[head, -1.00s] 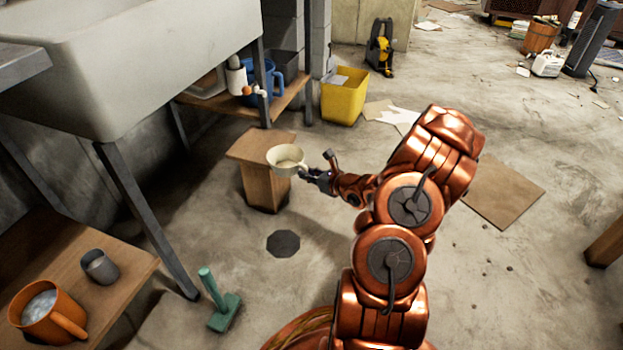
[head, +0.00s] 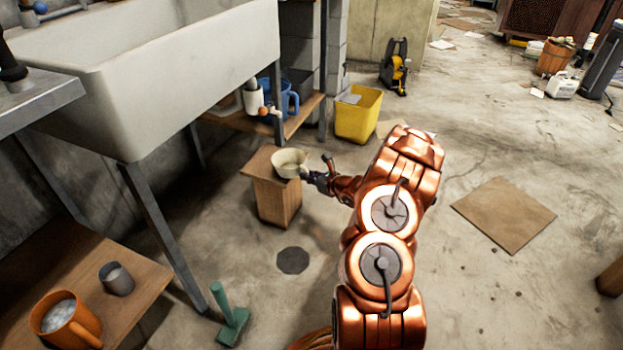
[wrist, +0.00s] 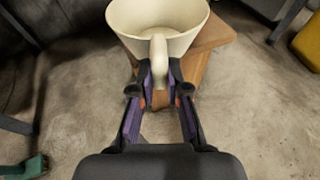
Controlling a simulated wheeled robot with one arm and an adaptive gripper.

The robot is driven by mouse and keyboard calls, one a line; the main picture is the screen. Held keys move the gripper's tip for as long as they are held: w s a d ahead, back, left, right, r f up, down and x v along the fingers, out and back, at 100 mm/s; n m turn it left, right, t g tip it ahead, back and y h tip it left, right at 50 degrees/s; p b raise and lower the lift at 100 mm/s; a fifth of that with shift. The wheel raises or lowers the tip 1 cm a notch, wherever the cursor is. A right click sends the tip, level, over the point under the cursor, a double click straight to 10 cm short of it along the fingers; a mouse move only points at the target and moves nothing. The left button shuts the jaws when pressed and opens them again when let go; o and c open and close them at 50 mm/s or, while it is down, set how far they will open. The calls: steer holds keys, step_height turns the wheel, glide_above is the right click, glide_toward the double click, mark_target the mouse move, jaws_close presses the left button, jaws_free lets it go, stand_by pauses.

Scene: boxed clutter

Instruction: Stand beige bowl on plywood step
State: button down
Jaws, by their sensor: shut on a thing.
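The beige bowl (head: 289,164) is cup-shaped with one handle and looks upright. My gripper (head: 316,182) reaches it from the right and is shut on its handle, which shows between the fingertips (wrist: 158,78) in the wrist view. The plywood step (head: 277,203) is a wooden block standing on the floor. The bowl overlaps the right part of its top in the head view. In the wrist view the bowl (wrist: 157,18) hides much of the step (wrist: 194,70). I cannot tell whether the bowl touches the top.
A big sink (head: 190,75) stands left, with a shelf and blue jug (head: 289,100) behind the step. A yellow bin (head: 358,117) is farther back. A low bench (head: 60,262) holds an orange mug (head: 66,320) and grey cup (head: 116,279). Floor right of my arm is mostly clear.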

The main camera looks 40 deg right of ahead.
mark_target(298, 163)
steer(key=shift+w+d+p, duration=0.2)
steer(key=shift+w+d, duration=0.2)
steer(key=shift+w, duration=1.2)
steer(key=shift+w+d+p, duration=0.25)
steer(key=shift+w+d, duration=0.15)
steer(key=shift+w, duration=1.15)
steer(key=shift+w+d+p, duration=0.2)
steer(key=shift+w+d, duration=0.2)
steer(key=shift+w, duration=1.2)
steer(key=shift+f+b, duration=0.55)
steer(key=shift+f, duration=0.5)
steer(key=c, duration=1.1)
jaws_free()
steer(key=shift+s, duration=0.1)
steer(key=shift+p+v, duration=1.35)
steer(key=shift+v, duration=2.5)
